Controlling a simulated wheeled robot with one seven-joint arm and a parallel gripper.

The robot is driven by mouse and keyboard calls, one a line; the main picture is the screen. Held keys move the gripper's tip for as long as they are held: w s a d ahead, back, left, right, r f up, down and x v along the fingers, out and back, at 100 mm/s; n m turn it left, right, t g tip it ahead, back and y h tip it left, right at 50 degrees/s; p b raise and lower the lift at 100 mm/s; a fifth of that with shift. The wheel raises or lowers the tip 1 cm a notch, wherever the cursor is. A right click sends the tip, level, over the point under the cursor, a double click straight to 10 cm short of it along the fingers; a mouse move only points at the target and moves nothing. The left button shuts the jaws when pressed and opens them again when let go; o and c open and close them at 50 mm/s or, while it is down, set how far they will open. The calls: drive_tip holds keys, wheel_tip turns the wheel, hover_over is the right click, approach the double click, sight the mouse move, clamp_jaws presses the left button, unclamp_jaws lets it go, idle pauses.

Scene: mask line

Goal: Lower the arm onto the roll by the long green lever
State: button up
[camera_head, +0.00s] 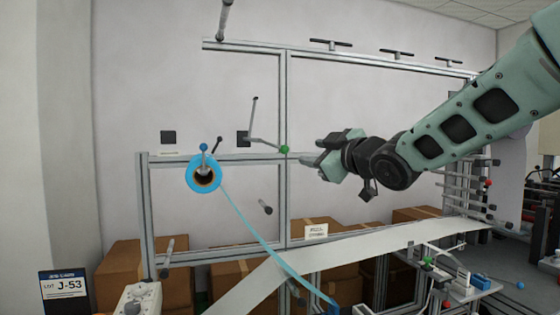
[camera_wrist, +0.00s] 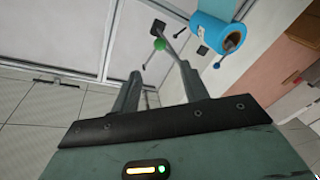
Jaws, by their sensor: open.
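The blue roll (camera_head: 191,181) hangs on the frame at left, its web running down right; it also shows in the wrist view (camera_wrist: 213,36). Right of it, a grey lever (camera_head: 265,143) runs from a dark wall block to a green knob (camera_head: 285,149). A thin arm (camera_head: 253,115) rises from that block, tilted up and clear of the roll. My gripper (camera_head: 311,155) is open and empty, just right of the green knob. In the wrist view the knob (camera_wrist: 159,44) appears beyond and between my open fingertips (camera_wrist: 161,71); contact cannot be told.
Metal frame bars (camera_head: 288,95) stand behind. A white sloping belt (camera_head: 345,248) and cardboard boxes (camera_head: 123,270) lie below.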

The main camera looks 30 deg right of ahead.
sight(281, 149)
drive_tip(key=w, duration=0.5)
drive_tip(key=w+p, duration=0.1)
drive_tip(key=w, duration=0.4)
drive_tip(key=w+p, duration=0.1)
drive_tip(key=w, duration=0.4)
drive_tip(key=shift+w+d, duration=0.1)
drive_tip(key=shift+d, duration=0.15)
clamp_jaws()
